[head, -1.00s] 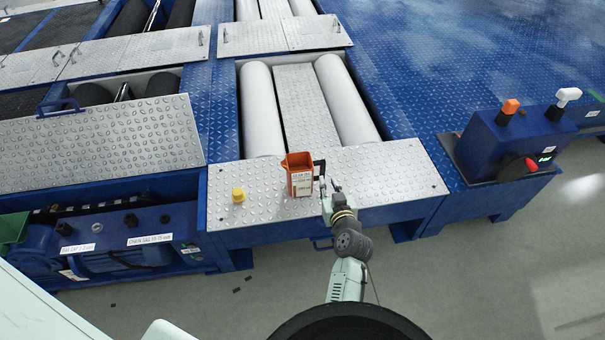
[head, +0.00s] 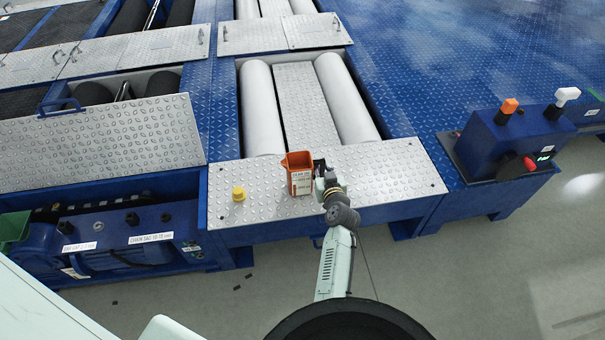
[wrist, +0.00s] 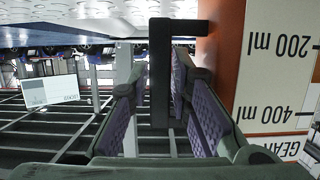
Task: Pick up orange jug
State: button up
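The orange jug (head: 299,172) stands upright on the silver tread-plate cover. A white label is on its front and its black handle (head: 319,164) is on its right side. My gripper (head: 325,176) is at the handle, right of the jug body; in the head view my wrist partly hides the fingers. In the wrist view the jug (wrist: 222,45) is at the right, upside down, with "200 ml" and "400 ml" marks. My gripper (wrist: 165,115) is open, its purple-padded fingers on either side of the black handle (wrist: 160,75), with gaps showing.
A yellow cap-like object (head: 239,193) sits on the tread plate (head: 390,170) left of the jug. Two white rollers (head: 262,110) lie behind. A blue control box (head: 520,140) with a red knob stands at the right. The plate right of my gripper is clear.

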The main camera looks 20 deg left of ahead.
grip_shut()
jog(key=shift+r, duration=0.25)
dwell(0.4)
